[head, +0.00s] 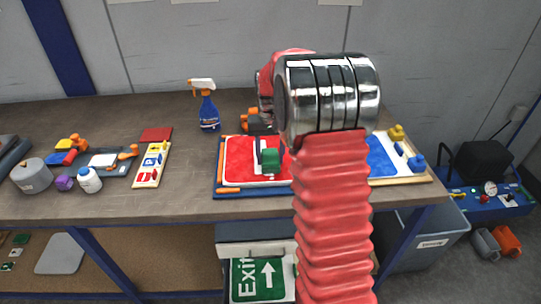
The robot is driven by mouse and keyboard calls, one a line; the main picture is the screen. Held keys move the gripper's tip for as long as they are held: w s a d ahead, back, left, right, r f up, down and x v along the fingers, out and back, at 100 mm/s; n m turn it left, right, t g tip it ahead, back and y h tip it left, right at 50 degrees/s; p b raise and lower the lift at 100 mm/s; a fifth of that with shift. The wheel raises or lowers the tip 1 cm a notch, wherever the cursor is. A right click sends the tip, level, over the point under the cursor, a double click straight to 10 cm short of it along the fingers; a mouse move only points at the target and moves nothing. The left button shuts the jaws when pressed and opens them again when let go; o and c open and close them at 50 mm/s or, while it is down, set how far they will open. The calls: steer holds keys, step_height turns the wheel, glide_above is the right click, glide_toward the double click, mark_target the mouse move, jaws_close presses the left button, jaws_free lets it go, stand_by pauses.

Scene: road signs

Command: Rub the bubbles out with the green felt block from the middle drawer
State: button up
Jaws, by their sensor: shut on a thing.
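The green felt block (270,160) is in the head view over a red panel (240,172) with a white border. My gripper (263,148) is shut on the block, its dark fingers at the block's upper left. Much of my gripper is hidden behind my red ribbed arm and chrome joint. The red surface looks mottled, but single bubbles are too small to tell. I cannot tell whether the block touches the panel. The panel lies on a blue board (218,178) with an orange strip at its front edge. My arm hides the panel's right side.
A blue spray bottle (209,112) stands behind the board. A blue-and-white panel (383,155) lies right of my arm. A green Exit sign (258,281) shows below the bench edge.

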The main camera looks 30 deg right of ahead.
mark_target(252, 179)
steer(key=shift+s+a, duration=0.3)
steer(key=shift+s, duration=0.35)
steer(key=shift+s+a, duration=0.3)
steer(key=shift+s, duration=0.35)
steer(key=shift+s+a, duration=0.35)
steer(key=shift+s, duration=0.4)
steer(key=shift+s+a, duration=0.35)
steer(key=shift+s, duration=0.35)
steer(key=shift+f, duration=0.1)
steer(key=shift+w+a, duration=0.35)
steer(key=shift+a, duration=0.35)
steer(key=shift+w+a, duration=0.35)
steer(key=shift+a, duration=0.3)
steer(key=shift+a, duration=0.1)
steer(key=shift+w+a, duration=0.35)
steer(key=shift+a, duration=0.3)
steer(key=shift+w+a, duration=0.3)
steer(key=shift+a, duration=0.35)
steer(key=shift+f, duration=0.1)
